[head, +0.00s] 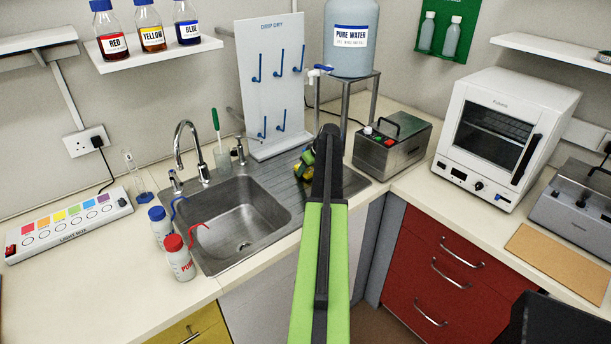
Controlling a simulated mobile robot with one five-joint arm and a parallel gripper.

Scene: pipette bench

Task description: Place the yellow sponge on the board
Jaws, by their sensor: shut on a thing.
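My gripper (308,157) is in the middle of the head view, over the ribbed metal drainer to the right of the sink basin. It is shut on a small yellow thing, which looks like the yellow sponge (301,171), with green and dark patches by it. My green arm and the dark gripper hide much of it. I cannot tell whether it touches the drainer. A flat tan board (562,256) lies on the right counter, bare on top. An upright white board (262,100) marked DRIP DRY, with blue pegs, stands behind the sink.
The sink (240,222) with its tap is left of my gripper. Red- and blue-capped bottles (178,260) stand at its left. A grey metal box (391,145) and a white oven (505,135) stand at right. A water tank (350,35) is on a stand behind.

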